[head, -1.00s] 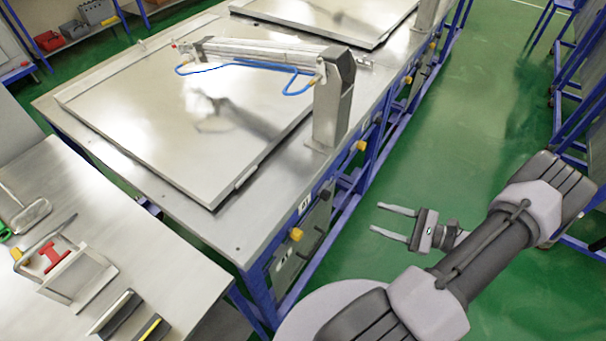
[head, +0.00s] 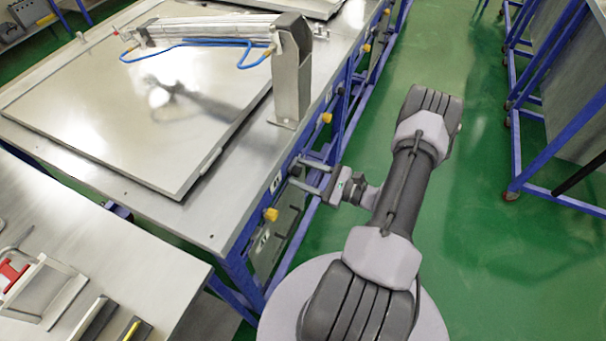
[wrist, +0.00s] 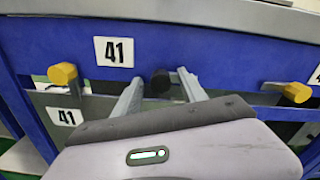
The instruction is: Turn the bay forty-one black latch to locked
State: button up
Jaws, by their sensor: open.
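The black latch (wrist: 160,82) shows in the wrist view under the blue bench rail, right of the two number 41 labels. My gripper (wrist: 156,85) is open, with one finger on each side of the latch in that view. Whether the fingers touch it, I cannot tell. In the head view my gripper (head: 309,176) reaches to the front side of the bench, and the black latch is hidden there. The upper 41 label (wrist: 114,51) sits on the blue rail, and a second 41 label (wrist: 64,117) is below it.
A yellow knob (wrist: 62,73) is left of the latch, and another yellow knob (wrist: 296,92) is to its right. The steel bench top (head: 215,215) carries a large lid panel (head: 130,130). Green floor (head: 460,200) is free to the right.

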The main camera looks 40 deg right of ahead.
jog(key=shift+c, duration=0.3)
grip_shut()
jog(key=m, duration=0.4)
jog(key=shift+m, duration=0.4)
jog(key=m, duration=0.4)
jog(key=shift+w+d+m+p, duration=0.1)
jog(key=shift+m+p, duration=0.2)
jog(key=shift+p, duration=0.05)
jog(key=m, duration=0.4)
jog(key=shift+f+m+p, duration=0.1)
jog(key=shift+m+p, duration=0.2)
jog(key=shift+m, duration=1.8)
